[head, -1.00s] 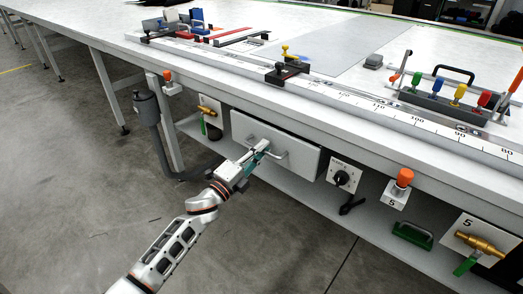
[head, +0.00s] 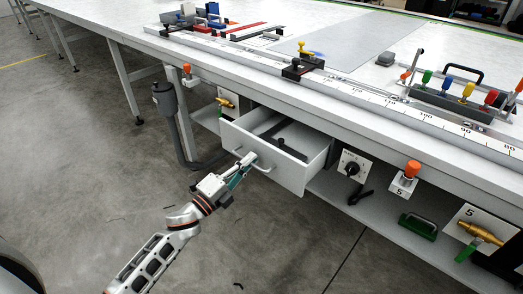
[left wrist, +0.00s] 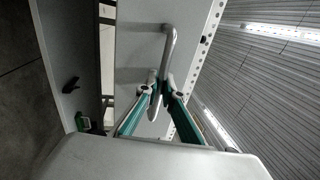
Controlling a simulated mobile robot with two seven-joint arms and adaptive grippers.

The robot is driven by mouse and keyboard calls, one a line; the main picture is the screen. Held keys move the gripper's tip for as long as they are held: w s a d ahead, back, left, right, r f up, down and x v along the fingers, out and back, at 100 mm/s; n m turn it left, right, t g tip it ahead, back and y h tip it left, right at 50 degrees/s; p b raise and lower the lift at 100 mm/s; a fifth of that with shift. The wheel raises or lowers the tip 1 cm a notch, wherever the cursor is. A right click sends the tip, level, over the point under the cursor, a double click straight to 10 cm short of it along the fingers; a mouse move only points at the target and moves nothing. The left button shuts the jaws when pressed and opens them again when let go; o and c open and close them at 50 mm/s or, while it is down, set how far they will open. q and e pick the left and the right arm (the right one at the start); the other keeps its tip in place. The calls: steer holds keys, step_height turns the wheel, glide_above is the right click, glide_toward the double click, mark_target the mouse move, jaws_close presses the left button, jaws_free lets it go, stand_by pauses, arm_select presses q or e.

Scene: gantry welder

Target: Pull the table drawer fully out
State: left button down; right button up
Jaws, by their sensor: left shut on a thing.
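The table drawer (head: 262,160) is white and stands partly out from under the table edge, with a dark long item (head: 288,148) inside. Its bar handle (head: 264,168) is on the front face. My left gripper (head: 248,160) is shut on the handle near its left end. In the left wrist view the fingers (left wrist: 160,88) close around the handle bar (left wrist: 170,48) in front of the drawer front (left wrist: 135,45). My right gripper is not in view.
A long white worktable (head: 300,100) runs above the drawer. Right of the drawer are a rotary switch panel (head: 353,167), an orange button (head: 412,169) and a lower shelf (head: 380,224). A grey post (head: 166,100) stands to the left. Floor in front is clear.

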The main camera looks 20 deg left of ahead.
arm_select(q)
steer(key=r+p+v, duration=0.1)
steer(key=r+v, duration=0.2)
steer(key=v, duration=1.3)
steer(key=shift+s, duration=0.3)
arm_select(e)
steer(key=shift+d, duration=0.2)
arm_select(q)
steer(key=shift+a, duration=0.1)
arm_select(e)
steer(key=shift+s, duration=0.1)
arm_select(q)
steer(key=c, duration=2.2)
jaws_free()
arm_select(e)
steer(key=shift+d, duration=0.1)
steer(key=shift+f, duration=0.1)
arm_select(q)
steer(key=v, duration=1.2)
steer(key=shift+r, duration=0.15)
